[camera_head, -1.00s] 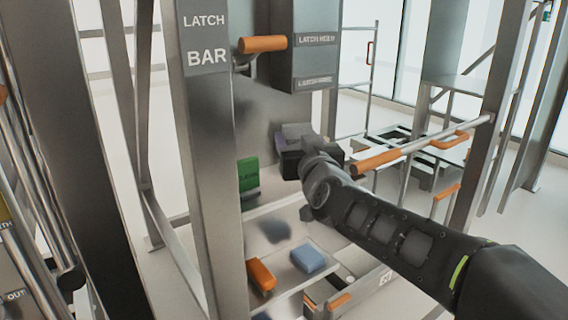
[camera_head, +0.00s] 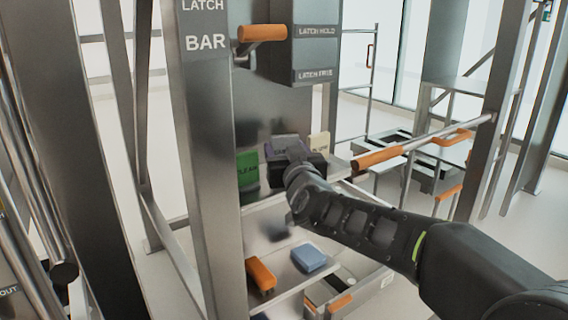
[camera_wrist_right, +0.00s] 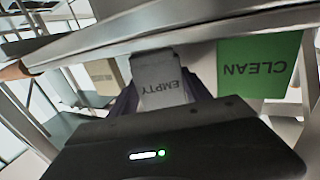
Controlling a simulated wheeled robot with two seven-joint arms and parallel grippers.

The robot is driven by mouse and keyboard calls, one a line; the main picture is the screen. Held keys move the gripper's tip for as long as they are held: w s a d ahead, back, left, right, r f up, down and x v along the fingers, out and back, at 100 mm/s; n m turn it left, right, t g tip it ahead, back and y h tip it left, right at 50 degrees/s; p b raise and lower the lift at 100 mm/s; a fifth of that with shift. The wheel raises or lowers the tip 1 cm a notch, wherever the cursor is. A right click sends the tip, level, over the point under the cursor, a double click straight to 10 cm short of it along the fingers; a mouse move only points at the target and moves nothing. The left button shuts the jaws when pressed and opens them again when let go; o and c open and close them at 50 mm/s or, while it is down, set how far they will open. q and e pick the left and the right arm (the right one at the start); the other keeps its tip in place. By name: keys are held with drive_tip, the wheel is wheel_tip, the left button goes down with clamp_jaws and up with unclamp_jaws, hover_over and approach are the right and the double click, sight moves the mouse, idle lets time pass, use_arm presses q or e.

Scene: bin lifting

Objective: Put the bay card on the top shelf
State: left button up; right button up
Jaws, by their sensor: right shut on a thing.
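My right gripper (camera_head: 296,167) is shut at the upper shelf (camera_head: 264,202), between a green card marked CLEAN (camera_head: 247,170) and a pale beige card (camera_head: 319,143). In the right wrist view, a pale grey card marked EMPTY (camera_wrist_right: 162,80) lies straight ahead of the gripper body, and I take it as the held bay card. Its word reads upside down there. Purple (camera_wrist_right: 202,90) shows on both sides of it; a purple piece (camera_head: 286,144) also shows behind the gripper in the head view. The wrist hides the card's lower part and its contact with the shelf. My left gripper is out of view.
An orange block (camera_head: 261,274) and a blue block (camera_head: 309,258) lie on a lower shelf. An orange latch handle (camera_head: 262,33) juts out above. A rail with an orange grip (camera_head: 378,158) runs close to my right arm. A metal post (camera_head: 208,150) stands left.

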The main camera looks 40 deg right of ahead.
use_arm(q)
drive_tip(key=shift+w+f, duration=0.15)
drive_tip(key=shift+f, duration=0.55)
use_arm(e)
drive_tip(key=shift+w+f, duration=0.2)
drive_tip(key=shift+f, duration=0.6)
drive_tip(key=shift+f+b, duration=0.15)
drive_tip(key=shift+b, duration=0.2)
drive_tip(key=o, duration=1.4)
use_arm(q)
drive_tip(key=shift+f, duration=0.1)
use_arm(e)
drive_tip(key=shift+r, duration=0.25)
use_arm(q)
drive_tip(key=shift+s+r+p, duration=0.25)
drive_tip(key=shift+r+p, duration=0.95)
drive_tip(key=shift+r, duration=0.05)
use_arm(e)
drive_tip(key=shift+v, duration=6)
